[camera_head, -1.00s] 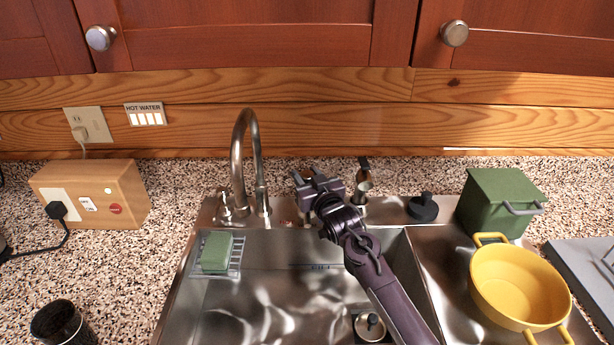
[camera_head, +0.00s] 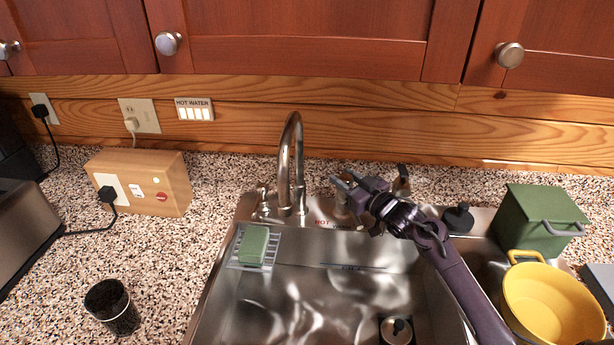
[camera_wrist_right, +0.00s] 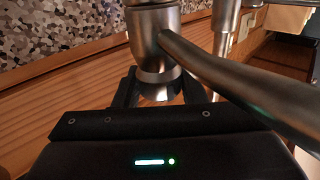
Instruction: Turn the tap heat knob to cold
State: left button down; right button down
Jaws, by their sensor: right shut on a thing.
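The steel tap (camera_head: 291,155) with its curved spout stands at the back rim of the sink. A small metal handle (camera_head: 264,197) sits just left of its base. My right gripper (camera_head: 345,190) is right of the spout, above the red "HOT" lettering (camera_head: 322,222) on the rim, and its arm hides part of the rim. In the right wrist view, its dark fingers are on both sides of a rounded steel knob (camera_wrist_right: 158,78), shut on it. A thick steel bar (camera_wrist_right: 240,82) runs right from near the knob. The knob's setting cannot be read. My left gripper is not in view.
Right of my gripper are a dark-topped steel fitting (camera_head: 401,182), a black stopper (camera_head: 458,218), a green box (camera_head: 538,220) and a yellow pot (camera_head: 550,305). A soap (camera_head: 254,244) lies on a rack at left. A "HOT WATER" panel (camera_head: 194,110) is on the wall.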

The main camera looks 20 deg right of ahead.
aim_at(346, 177)
jog(key=shift+f+y, duration=0.15)
jog(key=shift+y, duration=0.15)
jog(key=c, duration=0.9)
grip_release()
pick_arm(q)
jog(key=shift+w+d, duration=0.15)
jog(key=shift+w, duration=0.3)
pick_arm(e)
jog(key=shift+r, duration=0.3)
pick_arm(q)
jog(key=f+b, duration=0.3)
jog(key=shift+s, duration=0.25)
pick_arm(e)
notch_tip(346, 177, up, 20)
jog(key=shift+f, duration=0.2)
